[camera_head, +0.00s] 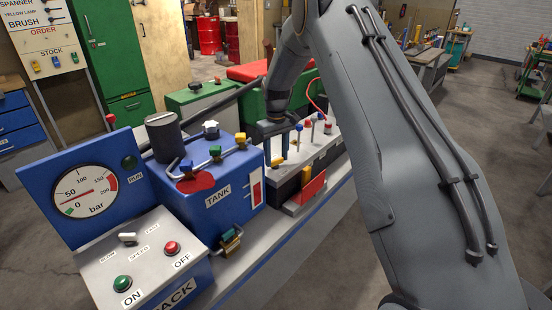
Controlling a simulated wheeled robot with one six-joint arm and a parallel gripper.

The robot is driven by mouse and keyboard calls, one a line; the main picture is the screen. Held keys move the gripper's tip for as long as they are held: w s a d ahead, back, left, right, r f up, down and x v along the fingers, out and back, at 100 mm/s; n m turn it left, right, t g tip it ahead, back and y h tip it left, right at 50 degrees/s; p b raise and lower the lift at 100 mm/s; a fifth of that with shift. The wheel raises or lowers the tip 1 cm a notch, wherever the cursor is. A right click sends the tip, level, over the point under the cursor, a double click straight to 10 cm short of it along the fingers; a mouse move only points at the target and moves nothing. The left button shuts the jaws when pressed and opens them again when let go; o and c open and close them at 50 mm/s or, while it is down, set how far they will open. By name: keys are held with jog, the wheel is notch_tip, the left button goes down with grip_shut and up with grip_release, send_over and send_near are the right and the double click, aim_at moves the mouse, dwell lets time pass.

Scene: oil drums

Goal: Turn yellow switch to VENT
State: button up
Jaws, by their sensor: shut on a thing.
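The yellow switch (277,161) shows as a small yellow patch at the left end of the grey-topped box, beside the blue tank. My gripper (276,149) points down over it from the arm. Its fingers are shut on the yellow switch, one on each side. Most of the switch is hidden by the fingers, so I cannot tell its exact angle. I cannot read a VENT label in this view.
More switches with blue (299,127) and red (328,126) tips stand to the right on the same box. The blue tank (215,205), with several coloured valve handles, is close on the left. A control box (145,262) and gauge (86,191) stand nearer.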

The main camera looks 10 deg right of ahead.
aim_at(276, 161)
jog(key=m+b, duration=0.1)
jog(key=m, duration=0.2)
jog(key=shift+s+m+b, duration=0.1)
jog(key=shift+m+b, duration=0.25)
jog(key=shift+m, duration=0.05)
jog(key=m+b, duration=0.1)
jog(key=m, duration=0.2)
jog(key=shift+s+m, duration=0.1)
jog(key=shift+m, duration=0.2)
jog(key=m+b, duration=0.1)
jog(key=m, duration=0.2)
jog(key=shift+m, duration=0.3)
jog(key=shift+s+m+b, duration=0.15)
jog(key=shift+m+b, duration=0.2)
jog(key=shift+m, duration=1.55)
jog(key=shift+a, duration=0.1)
jog(key=o, duration=1.1)
jog(key=shift+c, duration=0.2)
jog(key=shift+r+b, duration=1)
jog(key=shift+r, duration=2.95)
